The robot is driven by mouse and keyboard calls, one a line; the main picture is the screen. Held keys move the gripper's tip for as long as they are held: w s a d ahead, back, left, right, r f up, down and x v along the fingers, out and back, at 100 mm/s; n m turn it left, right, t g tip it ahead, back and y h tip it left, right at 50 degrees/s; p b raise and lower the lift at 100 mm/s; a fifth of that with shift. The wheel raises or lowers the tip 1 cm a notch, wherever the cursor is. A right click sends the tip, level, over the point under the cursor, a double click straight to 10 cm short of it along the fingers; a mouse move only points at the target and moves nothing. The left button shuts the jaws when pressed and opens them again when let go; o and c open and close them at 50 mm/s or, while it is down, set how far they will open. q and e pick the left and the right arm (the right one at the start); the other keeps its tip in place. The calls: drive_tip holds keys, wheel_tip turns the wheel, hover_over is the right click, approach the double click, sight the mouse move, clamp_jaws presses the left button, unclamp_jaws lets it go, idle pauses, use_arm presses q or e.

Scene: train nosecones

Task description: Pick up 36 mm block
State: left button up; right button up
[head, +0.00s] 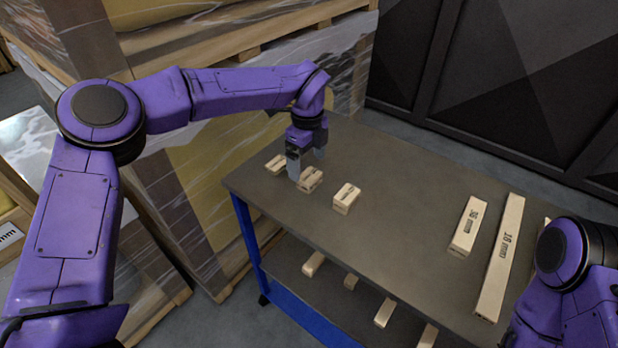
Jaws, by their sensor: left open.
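Three small wooden blocks lie in a row at the left end of the grey table top (400,200) in the head view. The left one (274,166) is behind my left gripper, the middle one (311,181) is right at its fingers, and the right one (346,197) lies apart from it. Their size marks are too small to read, so I cannot tell which is 36 mm. My left gripper (306,163) is open and points down, its fingers around or just beside the middle block. My right arm shows at the lower right, but its gripper is out of view.
Two longer wooden blocks, a shorter one (468,227) and a long one (501,258), lie on the right of the table. Another is partly hidden by my right arm. Several blocks lie on the lower shelf (300,295). Wrapped pallets (220,150) stand behind the left side. The table's middle is clear.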

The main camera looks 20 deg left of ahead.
sight(306, 173)
use_arm(q)
drive_tip(key=f, duration=0.1)
drive_tip(key=f+p, duration=0.1)
drive_tip(key=f, duration=0.3)
drive_tip(key=shift+a, duration=0.25)
drive_tip(key=c, duration=1)
drive_tip(key=shift+c, duration=0.2)
